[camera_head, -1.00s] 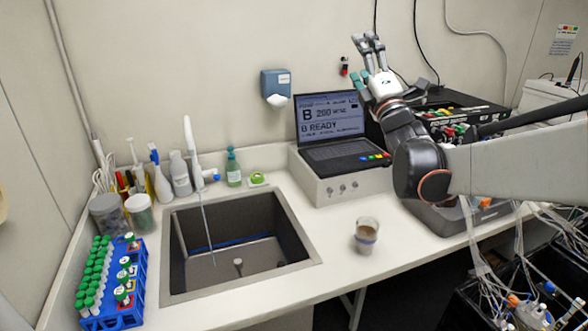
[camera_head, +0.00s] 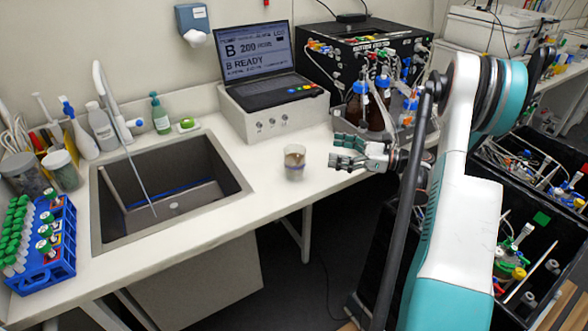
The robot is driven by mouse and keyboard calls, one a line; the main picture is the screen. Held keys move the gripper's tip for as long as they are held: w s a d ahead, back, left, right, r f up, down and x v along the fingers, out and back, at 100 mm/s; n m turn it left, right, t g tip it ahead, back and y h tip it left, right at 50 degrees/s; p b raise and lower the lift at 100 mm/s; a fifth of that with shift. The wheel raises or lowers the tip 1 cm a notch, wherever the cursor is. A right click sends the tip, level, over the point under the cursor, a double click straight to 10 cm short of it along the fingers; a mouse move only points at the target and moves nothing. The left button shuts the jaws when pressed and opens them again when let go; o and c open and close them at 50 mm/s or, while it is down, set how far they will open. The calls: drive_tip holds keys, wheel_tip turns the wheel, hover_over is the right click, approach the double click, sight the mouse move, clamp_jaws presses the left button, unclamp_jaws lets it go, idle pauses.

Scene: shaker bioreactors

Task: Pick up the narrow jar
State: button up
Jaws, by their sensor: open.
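A small clear jar (camera_head: 294,163) with brownish contents stands upright on the white counter, right of the sink; I take it as the narrow jar. My gripper (camera_head: 338,150) is open and empty to the right of this jar, with its fingers pointing left towards it. A gap shows between the fingertips and the jar. Two wider lidded jars, a dark one (camera_head: 24,175) and a pale-lidded one (camera_head: 62,171), stand at the far left of the counter.
A laptop (camera_head: 262,62) on a white box stands behind the jar. Brown bottles (camera_head: 366,108) and a black device (camera_head: 350,62) are behind my gripper. The sink (camera_head: 165,190) and a blue tube rack (camera_head: 45,245) lie left. The counter's front edge is close to the jar.

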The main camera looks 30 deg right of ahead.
drive_tip(key=shift+s+a+f+g, duration=0.1)
drive_tip(key=shift+s+f+g, duration=0.05)
drive_tip(key=shift+f, duration=0.35)
drive_tip(key=shift+s+f+g, duration=0.15)
drive_tip(key=shift+f, duration=0.35)
drive_tip(key=b, duration=0.2)
approach(285, 149)
drive_tip(key=x, duration=0.2)
drive_tip(key=b+x, duration=0.2)
drive_tip(key=x, duration=0.3)
drive_tip(key=shift+s+f, duration=0.1)
drive_tip(key=c, duration=1.7)
